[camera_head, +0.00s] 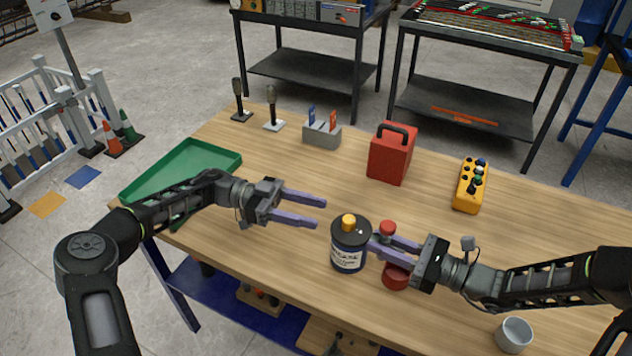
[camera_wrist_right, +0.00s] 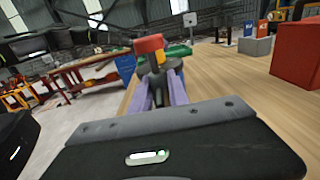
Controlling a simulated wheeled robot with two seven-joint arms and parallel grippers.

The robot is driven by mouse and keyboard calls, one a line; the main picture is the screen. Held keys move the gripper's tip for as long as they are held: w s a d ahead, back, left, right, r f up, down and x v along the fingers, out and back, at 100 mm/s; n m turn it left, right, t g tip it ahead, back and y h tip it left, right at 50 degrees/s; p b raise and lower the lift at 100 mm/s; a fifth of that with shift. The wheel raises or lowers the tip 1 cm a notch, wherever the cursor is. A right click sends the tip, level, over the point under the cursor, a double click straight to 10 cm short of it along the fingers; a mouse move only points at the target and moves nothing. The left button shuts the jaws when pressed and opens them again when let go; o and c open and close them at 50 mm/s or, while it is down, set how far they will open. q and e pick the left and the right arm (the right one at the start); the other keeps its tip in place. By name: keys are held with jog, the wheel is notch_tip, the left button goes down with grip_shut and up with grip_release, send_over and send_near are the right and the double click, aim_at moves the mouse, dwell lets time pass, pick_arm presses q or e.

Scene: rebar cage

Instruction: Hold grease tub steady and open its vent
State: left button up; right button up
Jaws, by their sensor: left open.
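The grease tub (camera_head: 348,252) is a dark jar with a white label and an orange-yellow cap on top. It stands upright on the wooden table. My left gripper (camera_head: 322,213) is open and empty, to the left of the tub, with its fingers pointing right toward it. My right gripper (camera_head: 371,247) is just right of the tub, its fingertips by the tub's side. I cannot tell whether the fingers grip anything.
A green tray (camera_head: 185,168) lies at the left. A grey holder (camera_head: 321,136), a red box with a handle (camera_head: 391,155) and a yellow control box (camera_head: 469,187) stand further back. A grey cup (camera_head: 513,335) is near the front right. The table between tub and red box is clear.

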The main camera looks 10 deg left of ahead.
jog(key=o, duration=0.5)
jog(key=shift+o, duration=0.2)
jog(key=v, duration=1.2)
